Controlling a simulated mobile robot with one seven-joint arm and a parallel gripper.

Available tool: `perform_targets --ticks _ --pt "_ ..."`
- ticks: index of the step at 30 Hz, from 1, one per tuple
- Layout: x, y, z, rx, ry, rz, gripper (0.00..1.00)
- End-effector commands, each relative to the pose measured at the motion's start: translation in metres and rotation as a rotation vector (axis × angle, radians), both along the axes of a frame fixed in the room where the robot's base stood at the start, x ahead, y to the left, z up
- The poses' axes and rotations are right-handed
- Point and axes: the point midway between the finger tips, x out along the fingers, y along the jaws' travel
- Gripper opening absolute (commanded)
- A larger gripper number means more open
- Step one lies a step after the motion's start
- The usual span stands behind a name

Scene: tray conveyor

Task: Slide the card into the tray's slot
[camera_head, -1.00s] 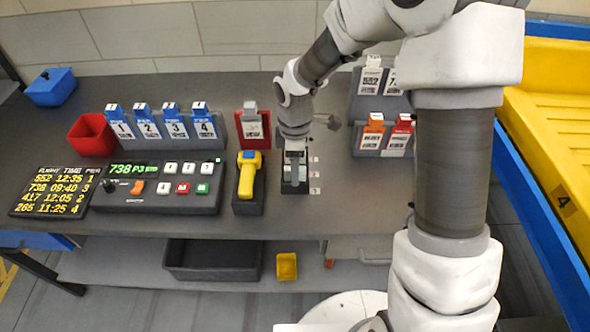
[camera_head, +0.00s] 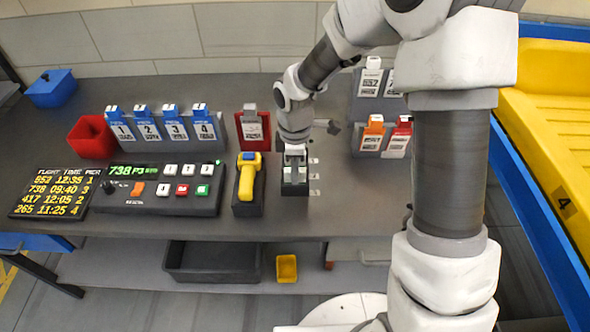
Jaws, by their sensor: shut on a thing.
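My gripper (camera_head: 295,178) points down over a small dark block (camera_head: 295,190) at the middle front of the table. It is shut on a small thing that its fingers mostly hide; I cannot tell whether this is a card. An orange-topped card (camera_head: 373,131) and a red-topped card (camera_head: 398,136) stand in the front rack at the right, with a white-topped card (camera_head: 370,78) in the rack behind. A yellow tray (camera_head: 555,100) with a 4 on its side lies at the right. I cannot make out a slot in it.
Blue-topped cards (camera_head: 146,127) stand in a grey rack at the left. A control panel (camera_head: 160,188), a yellow scanner (camera_head: 248,178) and a red bin (camera_head: 92,137) are on the table. My arm fills the right middle.

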Motion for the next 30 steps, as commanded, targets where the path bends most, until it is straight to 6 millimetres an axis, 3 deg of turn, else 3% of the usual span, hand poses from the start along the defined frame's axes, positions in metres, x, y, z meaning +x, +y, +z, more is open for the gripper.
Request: perform_targets --ticks 30 --pt "0.0 0.0 0.03 0.0 0.0 0.0 0.0"
